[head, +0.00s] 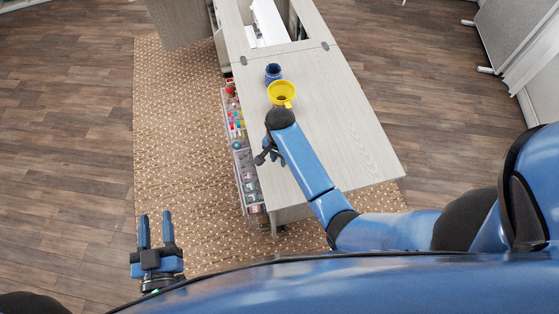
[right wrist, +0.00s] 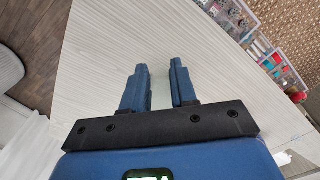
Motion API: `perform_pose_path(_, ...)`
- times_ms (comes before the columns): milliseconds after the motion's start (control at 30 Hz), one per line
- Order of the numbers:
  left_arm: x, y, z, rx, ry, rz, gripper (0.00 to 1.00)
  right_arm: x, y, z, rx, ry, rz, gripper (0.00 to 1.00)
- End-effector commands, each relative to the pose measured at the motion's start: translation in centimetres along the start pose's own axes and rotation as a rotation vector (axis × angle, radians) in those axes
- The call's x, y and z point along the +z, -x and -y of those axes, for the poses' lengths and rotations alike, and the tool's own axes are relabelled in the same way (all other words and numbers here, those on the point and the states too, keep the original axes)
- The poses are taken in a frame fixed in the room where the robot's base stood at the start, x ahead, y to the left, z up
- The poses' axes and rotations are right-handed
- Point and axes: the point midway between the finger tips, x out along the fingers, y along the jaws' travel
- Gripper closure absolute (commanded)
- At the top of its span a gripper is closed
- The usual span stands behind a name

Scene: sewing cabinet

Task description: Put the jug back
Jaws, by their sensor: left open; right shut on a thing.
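The yellow jug (head: 282,90) stands on the pale wooden cabinet top (head: 340,130), open side up, with a small projection towards me. My right wrist is just in front of it in the head view. My right gripper (head: 264,158) is over the left edge of the top, small and dark there. In the right wrist view its fingers (right wrist: 162,80) are a narrow gap apart; I cannot make out what is between them, and no yellow shows. My left gripper (head: 156,218) is open and empty, low at the left above the rug.
A blue jar (head: 273,72) stands just behind the jug. Clear bins of coloured sewing supplies (head: 240,135) line the cabinet's left side. A white machine (head: 268,25) sits in the opening at the back. The right part of the top is clear.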

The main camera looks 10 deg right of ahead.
Motion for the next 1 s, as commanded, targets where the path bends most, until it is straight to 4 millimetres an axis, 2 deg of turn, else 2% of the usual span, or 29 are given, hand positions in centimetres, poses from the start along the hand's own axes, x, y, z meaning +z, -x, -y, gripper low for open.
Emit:
perform_pose_path(200,-0.1,0.0,0.0,0.0,0.0,0.0,0.57,0.0,-2.4,0.0,0.001,0.0,0.0,1.0)
perform_pose_path(633,0.1,0.0,0.0,0.0,0.0,0.0,0.57,0.0,-3.0,0.0,0.0,0.0,0.0,1.0)
perform_pose_path(667,0.0,0.0,0.0,0.0,0.0,0.0,0.57,0.0,-2.9,0.0,0.0,0.0,0.0,0.68)
perform_pose_path(800,0.0,0.0,0.0,0.0,0.0,0.0,0.57,0.0,-2.9,0.0,0.0,0.0,0.0,0.47)
perform_pose_path(1000,0.0,0.0,0.0,0.0,0.0,0.0,0.57,0.0,-2.9,0.0,0.0,0.0,0.0,0.47)
